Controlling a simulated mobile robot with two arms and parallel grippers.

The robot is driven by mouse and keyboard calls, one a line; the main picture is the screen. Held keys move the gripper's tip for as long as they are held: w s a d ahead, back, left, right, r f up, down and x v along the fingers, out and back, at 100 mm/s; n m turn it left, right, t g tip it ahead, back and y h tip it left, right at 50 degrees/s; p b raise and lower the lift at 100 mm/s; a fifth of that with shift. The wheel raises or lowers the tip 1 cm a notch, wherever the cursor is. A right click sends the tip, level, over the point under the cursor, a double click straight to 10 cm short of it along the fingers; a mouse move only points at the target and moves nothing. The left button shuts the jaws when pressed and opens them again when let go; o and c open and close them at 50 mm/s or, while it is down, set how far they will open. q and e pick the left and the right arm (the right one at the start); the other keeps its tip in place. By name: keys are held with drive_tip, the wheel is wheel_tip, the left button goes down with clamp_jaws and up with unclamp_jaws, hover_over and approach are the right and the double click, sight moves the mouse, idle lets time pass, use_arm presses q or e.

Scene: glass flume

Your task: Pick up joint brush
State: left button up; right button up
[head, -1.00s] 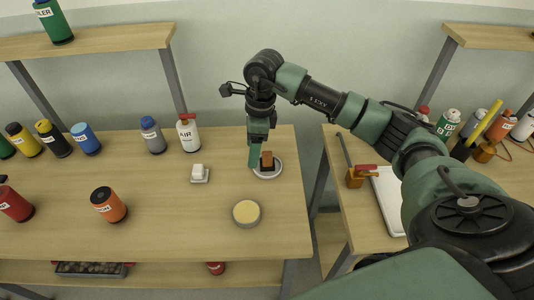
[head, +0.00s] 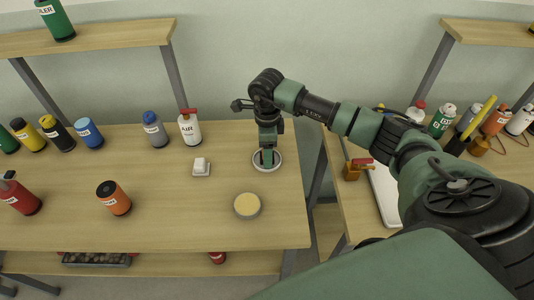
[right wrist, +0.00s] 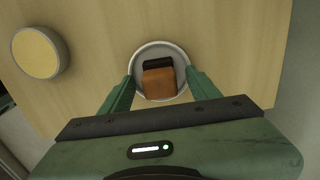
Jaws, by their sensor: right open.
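The joint brush (right wrist: 158,80), a small block with a brown body and a black end, sits in a round white dish (right wrist: 139,60) on the wooden bench. The dish also shows in the head view (head: 257,165), where my right gripper mostly hides the brush. My right gripper (right wrist: 160,82) is open, one green finger on each side of the brush and over the dish. In the head view the right gripper (head: 267,157) points down at the dish. My left gripper is not in view.
A round tin with a yellow top (head: 247,205) stands in front of the dish. A small white block (head: 201,166) lies to its left. A white AIR bottle (head: 190,128) and a grey bottle (head: 154,131) stand behind. An orange bottle (head: 113,198) stands further left.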

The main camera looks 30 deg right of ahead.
clamp_jaws()
drive_tip(key=shift+r, duration=0.1)
wheel_tip(320, 180, up, 20)
drive_tip(key=b, duration=0.2)
drive_tip(key=shift+b, duration=0.4)
